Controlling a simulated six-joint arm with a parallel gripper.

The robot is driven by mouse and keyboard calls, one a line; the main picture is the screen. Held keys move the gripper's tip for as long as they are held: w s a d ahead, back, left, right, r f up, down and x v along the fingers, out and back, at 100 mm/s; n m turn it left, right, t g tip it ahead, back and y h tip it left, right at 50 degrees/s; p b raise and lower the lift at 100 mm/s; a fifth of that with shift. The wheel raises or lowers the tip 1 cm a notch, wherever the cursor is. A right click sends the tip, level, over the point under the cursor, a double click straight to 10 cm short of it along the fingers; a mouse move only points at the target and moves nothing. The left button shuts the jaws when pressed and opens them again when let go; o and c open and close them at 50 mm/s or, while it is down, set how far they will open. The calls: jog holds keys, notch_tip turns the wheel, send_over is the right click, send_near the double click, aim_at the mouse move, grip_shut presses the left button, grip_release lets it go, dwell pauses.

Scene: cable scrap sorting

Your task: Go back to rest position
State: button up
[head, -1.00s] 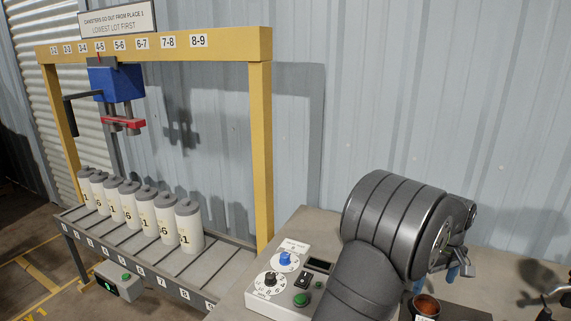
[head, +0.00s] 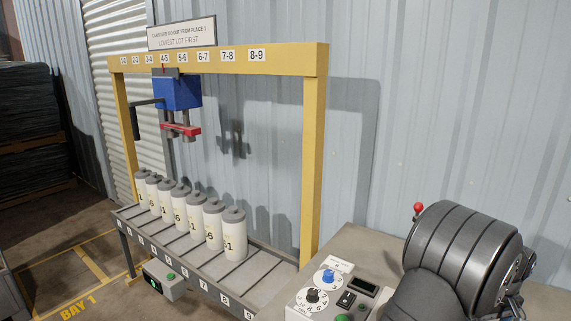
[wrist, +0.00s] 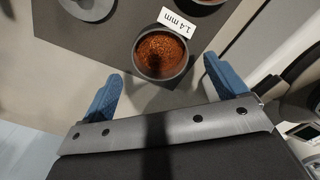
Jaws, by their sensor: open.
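My gripper (wrist: 165,86) is open and empty in the wrist view, its two blue fingers spread apart. A dark round cup (wrist: 138,66) of copper-coloured granules shows just beyond the gap between the fingertips. The fingers do not grip it; the height between them and the cup is hard to tell. In the head view my arm's thick grey wrist is at the lower right, and the gripper is mostly cut off by the frame edge.
A control box (head: 300,304) with knobs stands left of my arm. Farther left, a yellow frame (head: 314,150) spans a rack with several white canisters (head: 213,228). A red-topped knob (head: 418,207) stands behind my arm.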

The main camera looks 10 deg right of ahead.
jog(key=shift+f, duration=0.1)
jog(key=shift+f, duration=1.5)
notch_tip(320, 180, up, 12)
notch_tip(320, 180, down, 13)
jog(key=shift+r, duration=0.2)
notch_tip(320, 180, up, 4)
jog(key=shift+r, duration=0.25)
jog(key=s+r, duration=0.7)
jog(key=s, duration=0.5)
jog(key=w+a+r+m, duration=0.2)
jog(key=w+a+r, duration=0.1)
jog(key=a+r, duration=0.4)
jog(key=w+a+r+m, duration=0.25)
jog(key=a+r, duration=0.25)
jog(key=a, duration=0.5)
jog(key=w+a+f, duration=0.2)
jog(key=w+f, duration=0.4)
jog(key=w, duration=0.5)
jog(key=shift+w+n, duration=0.15)
jog(key=shift+n, duration=0.2)
